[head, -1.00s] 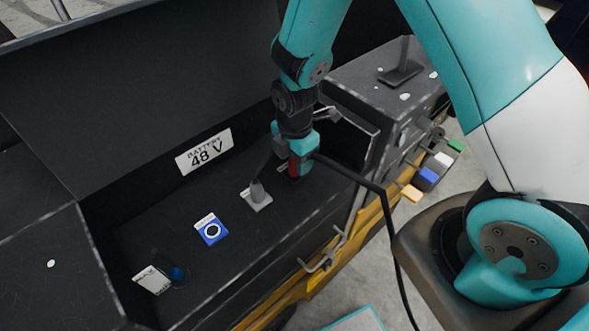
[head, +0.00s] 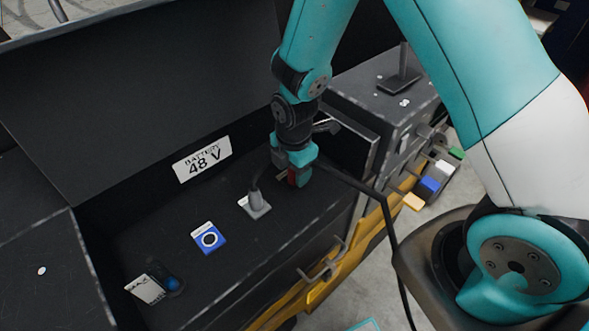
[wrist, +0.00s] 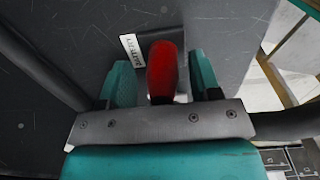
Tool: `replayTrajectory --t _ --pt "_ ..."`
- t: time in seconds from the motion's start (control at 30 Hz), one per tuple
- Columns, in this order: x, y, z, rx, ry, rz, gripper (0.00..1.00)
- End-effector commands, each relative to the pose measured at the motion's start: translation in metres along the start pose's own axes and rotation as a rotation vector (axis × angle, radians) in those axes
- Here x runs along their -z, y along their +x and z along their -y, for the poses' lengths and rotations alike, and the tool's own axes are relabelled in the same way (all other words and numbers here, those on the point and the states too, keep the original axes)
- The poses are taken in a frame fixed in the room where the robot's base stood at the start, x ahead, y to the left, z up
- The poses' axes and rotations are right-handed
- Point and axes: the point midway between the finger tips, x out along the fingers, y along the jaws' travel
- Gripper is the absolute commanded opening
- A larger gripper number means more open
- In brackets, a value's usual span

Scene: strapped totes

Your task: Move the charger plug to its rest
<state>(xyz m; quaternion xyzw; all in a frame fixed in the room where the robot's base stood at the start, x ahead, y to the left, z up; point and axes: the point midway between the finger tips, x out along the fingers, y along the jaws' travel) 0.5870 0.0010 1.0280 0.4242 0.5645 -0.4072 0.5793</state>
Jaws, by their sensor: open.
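A red plug body (head: 292,178), which looks like the charger plug, stands at the right part of the dark battery deck (head: 225,268). My gripper (head: 295,168) is over it from above, with its teal fingers on either side. In the wrist view the red body (wrist: 162,72) stands between the two open fingers (wrist: 162,80), with a gap showing on each side. A black cable (head: 388,225) runs from near the gripper to the right and down. How the plug's lower end is seated is hidden. I cannot tell which fitting is its rest.
A grey cable fitting (head: 257,201) stands left of my gripper. Farther left are a blue square with a ring (head: 209,238) and a white label (head: 145,289) beside a dark blue knob.

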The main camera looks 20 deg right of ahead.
Motion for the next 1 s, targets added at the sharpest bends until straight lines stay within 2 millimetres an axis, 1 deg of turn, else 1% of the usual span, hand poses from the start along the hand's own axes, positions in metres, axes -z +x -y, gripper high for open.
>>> replayTrajectory --t 0.03,0.77,0.8,0.87,0.9,0.97,1.0 --pt "0.0017 0.0162 0.0125 0.038 -0.002 -0.004 0.57" --pt "0.0018 0.0165 0.0154 0.041 -0.002 -0.005 0.57" --pt "0.0018 0.0165 0.0155 0.041 -0.002 -0.005 0.53" --pt "0.0018 0.0165 0.0155 0.041 -0.002 -0.005 0.39" --pt "0.0018 0.0165 0.0156 0.041 -0.002 -0.005 0.3" --pt "0.0017 0.0165 0.0156 0.042 -0.002 -0.005 0.16" --pt "0.0017 0.0165 0.0156 0.041 -0.002 -0.005 0.07"
